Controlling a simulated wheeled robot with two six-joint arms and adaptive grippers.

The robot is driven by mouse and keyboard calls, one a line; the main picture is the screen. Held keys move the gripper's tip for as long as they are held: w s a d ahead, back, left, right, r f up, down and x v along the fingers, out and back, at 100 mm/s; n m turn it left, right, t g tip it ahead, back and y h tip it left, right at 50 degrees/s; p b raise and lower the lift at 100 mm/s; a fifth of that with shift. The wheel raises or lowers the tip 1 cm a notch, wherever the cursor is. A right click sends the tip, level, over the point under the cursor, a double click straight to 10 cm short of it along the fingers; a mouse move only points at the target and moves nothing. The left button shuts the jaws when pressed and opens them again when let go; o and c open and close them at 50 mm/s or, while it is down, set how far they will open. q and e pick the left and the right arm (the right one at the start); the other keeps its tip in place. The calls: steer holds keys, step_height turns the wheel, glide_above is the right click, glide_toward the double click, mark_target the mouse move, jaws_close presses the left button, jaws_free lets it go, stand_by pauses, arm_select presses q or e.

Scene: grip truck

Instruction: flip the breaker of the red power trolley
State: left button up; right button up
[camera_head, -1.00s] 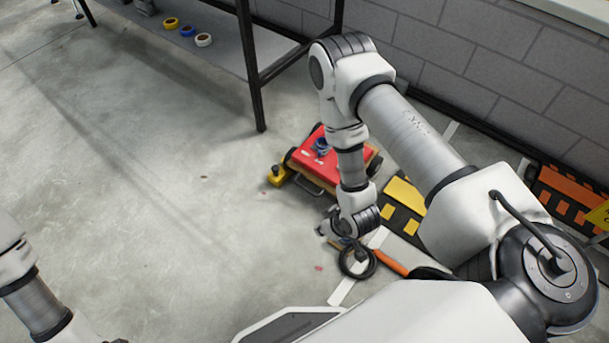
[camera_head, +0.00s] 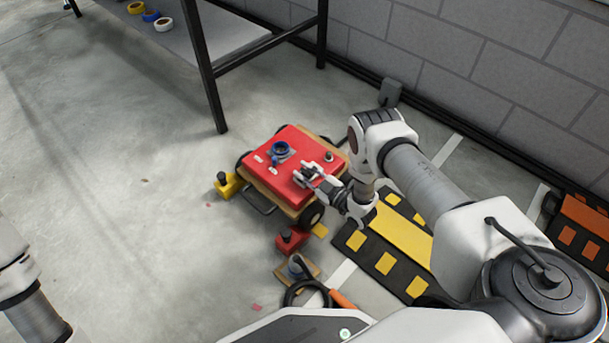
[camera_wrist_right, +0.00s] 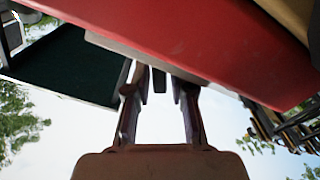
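The red power trolley (camera_head: 294,187) stands on the floor, with a red top and black wheels. On its top are a blue round socket (camera_head: 281,149), small white labels and a small round grey knob (camera_head: 328,156). I cannot make out which part is the breaker. My right gripper (camera_head: 307,173) is over the right part of the red top, pointing left. In the right wrist view its two fingers (camera_wrist_right: 160,82) are apart, close to the red body (camera_wrist_right: 210,40); contact cannot be told. My left gripper is out of view; only its arm shows at the left edge.
A yellow block (camera_head: 227,186) and a red block (camera_head: 291,240) sit beside the trolley. A black cable with an orange handle (camera_head: 342,299) lies nearer me. A black-and-yellow ramp (camera_head: 402,238) is at right. A table (camera_head: 225,50) stands behind; the left floor is clear.

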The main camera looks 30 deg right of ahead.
steer(key=shift+w, duration=0.1)
jaws_close()
